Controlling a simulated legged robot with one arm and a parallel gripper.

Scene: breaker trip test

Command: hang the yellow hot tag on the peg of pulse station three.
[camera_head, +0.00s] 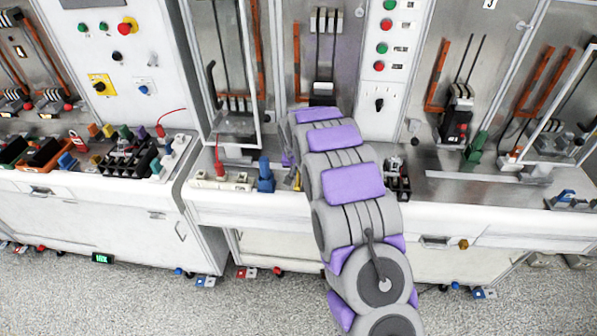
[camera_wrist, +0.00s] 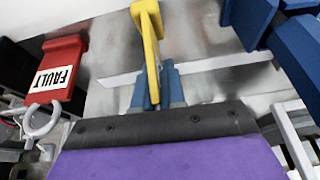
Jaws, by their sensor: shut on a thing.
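In the wrist view a narrow yellow piece (camera_wrist: 150,40), which I take to be the yellow hot tag seen edge-on, rises from the edge of my gripper (camera_wrist: 155,108). My gripper is shut on it; no lettering on it is readable. The purple and black gripper body hides the lower part of the grip. In the head view my arm covers the gripper, and a bit of yellow (camera_head: 296,178) shows left of the arm at the middle bench. A panel marked 3 (camera_head: 490,4) is at the upper right.
A red FAULT tag (camera_wrist: 60,68) is at the left of the wrist view, beside a pale hook (camera_wrist: 42,122). Blue blocks (camera_wrist: 290,40) are at the upper right. In the head view a blue item (camera_head: 265,178) and a white strip (camera_head: 222,180) stand left of my arm.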

